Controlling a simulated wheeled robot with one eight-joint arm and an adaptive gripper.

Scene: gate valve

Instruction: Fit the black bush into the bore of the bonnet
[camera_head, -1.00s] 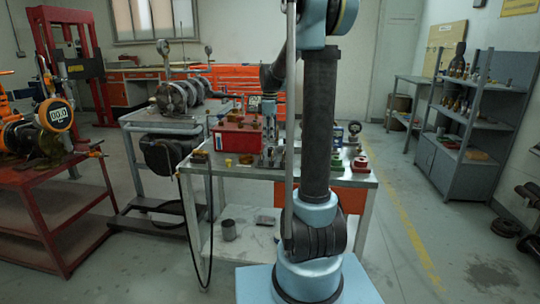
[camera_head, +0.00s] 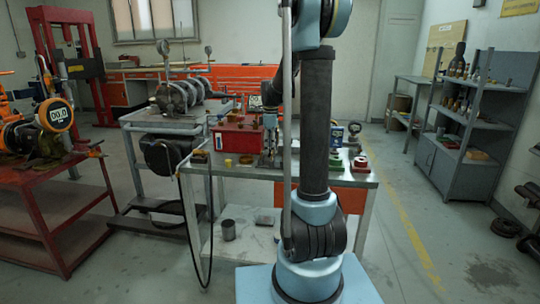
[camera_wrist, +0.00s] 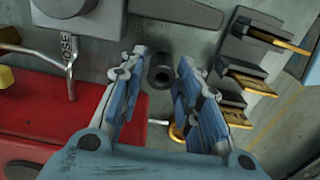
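A dark, hollow cylinder that looks like the black bush (camera_wrist: 161,73) stands on the grey bench top in the wrist view, its hole facing the camera. My gripper (camera_wrist: 162,68) is open, with one finger on each side of the cylinder and gaps showing between. I cannot tell how far the fingertips are above the bench. In the head view my gripper (camera_head: 270,122) is small, low over the bench and partly behind my arm. I cannot single out the bush there. I cannot identify the bonnet or its bore for certain in either view.
A red box (camera_wrist: 85,118) lies left of my gripper; it also shows in the head view (camera_head: 236,139). Dark blocks with brass-coloured parts (camera_wrist: 245,80) stand close on the right. A grey block and a metal rod (camera_wrist: 70,68) are at upper left. The bench (camera_head: 235,172) has other small parts.

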